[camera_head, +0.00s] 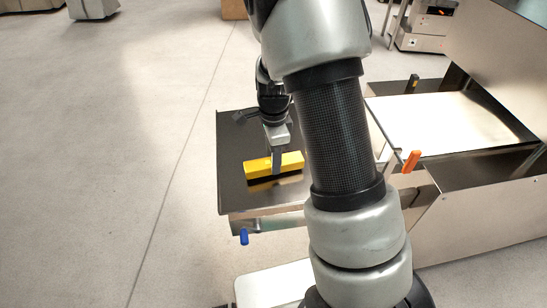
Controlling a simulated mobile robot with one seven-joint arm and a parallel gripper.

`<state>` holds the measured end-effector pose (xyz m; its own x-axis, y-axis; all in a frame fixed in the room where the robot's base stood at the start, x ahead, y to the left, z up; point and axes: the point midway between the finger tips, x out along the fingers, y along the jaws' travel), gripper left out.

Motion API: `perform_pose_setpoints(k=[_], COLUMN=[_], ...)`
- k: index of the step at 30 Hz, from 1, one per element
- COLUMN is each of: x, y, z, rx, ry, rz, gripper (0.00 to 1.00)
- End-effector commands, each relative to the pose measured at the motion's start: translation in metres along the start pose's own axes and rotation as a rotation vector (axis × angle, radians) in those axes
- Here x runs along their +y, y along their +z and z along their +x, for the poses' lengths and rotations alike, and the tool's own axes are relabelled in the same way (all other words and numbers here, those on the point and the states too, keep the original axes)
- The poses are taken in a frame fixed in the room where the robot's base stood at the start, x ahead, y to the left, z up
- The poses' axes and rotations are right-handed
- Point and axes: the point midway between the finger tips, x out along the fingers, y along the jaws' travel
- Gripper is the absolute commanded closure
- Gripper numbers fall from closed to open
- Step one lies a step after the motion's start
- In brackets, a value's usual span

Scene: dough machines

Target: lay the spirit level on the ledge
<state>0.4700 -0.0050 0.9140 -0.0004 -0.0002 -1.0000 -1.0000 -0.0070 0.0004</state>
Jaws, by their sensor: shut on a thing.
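The yellow spirit level (260,167) is at the middle of the dark metal ledge (235,190), left of my arm. My gripper (277,165) is above the ledge with its fingers pointing down, shut on the spirit level near its middle. A dark band and a yellow reflection show under the level, so I cannot tell whether it touches the ledge or hangs just above it. The level's right end is close to my arm's outline, and my arm hides part of the ledge to the right.
A blue handle (244,236) sits below the ledge's front edge and an orange handle (411,161) stands to the right of my arm. A steel machine (480,215) with a bright flat surface fills the right. The floor (110,150) at left is clear.

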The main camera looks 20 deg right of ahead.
Motion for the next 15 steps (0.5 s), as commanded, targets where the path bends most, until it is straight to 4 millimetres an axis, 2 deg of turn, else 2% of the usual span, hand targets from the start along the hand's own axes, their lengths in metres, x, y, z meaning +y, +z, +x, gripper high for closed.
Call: perform_pose_setpoints(k=[15], x=[-0.0002], y=[-0.0001], z=[0.0081], rx=[0.000], ry=[0.000], rz=[0.000], gripper=[0.92])
